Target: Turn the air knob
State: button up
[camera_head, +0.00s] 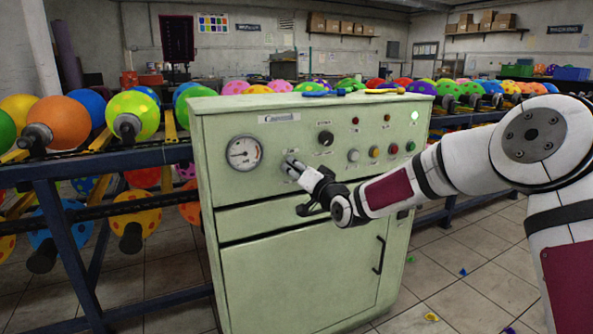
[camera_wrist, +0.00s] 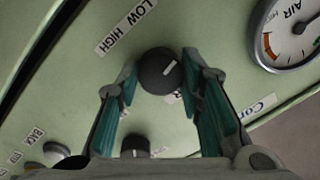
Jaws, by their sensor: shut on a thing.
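The air knob (camera_wrist: 158,72) is a round dark knob with a white pointer line, on the pale green panel beside a "LOW HIGH" label (camera_wrist: 126,28). My gripper (camera_wrist: 160,78) is shut on it, one teal-padded finger on each side. Part of a label by the knob is hidden by the right finger. In the head view my gripper (camera_head: 291,167) reaches the panel front right of the pressure gauge (camera_head: 244,153), and its fingers mostly hide the knob there. The "AIR" gauge also shows at the upper right of the wrist view (camera_wrist: 291,36).
A second black knob (camera_head: 325,138) sits up and right of my gripper, with coloured buttons (camera_head: 375,152) and lamps beyond. The cabinet door handle (camera_head: 380,255) is lower right. Balloon racks (camera_head: 100,155) stand left and behind.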

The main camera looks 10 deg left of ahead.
jog(key=m, duration=0.7)
jog(key=shift+d+t, duration=0.1)
jog(key=shift+t, duration=0.2)
jog(key=m, duration=0.3)
jog(key=m+b, duration=0.1)
jog(key=m, duration=0.3)
jog(key=shift+f+t+h, duration=0.1)
jog(key=shift+t+h, duration=0.2)
jog(key=shift+h, duration=0.1)
jog(key=o, duration=1.2)
jog(key=v, duration=1.2)
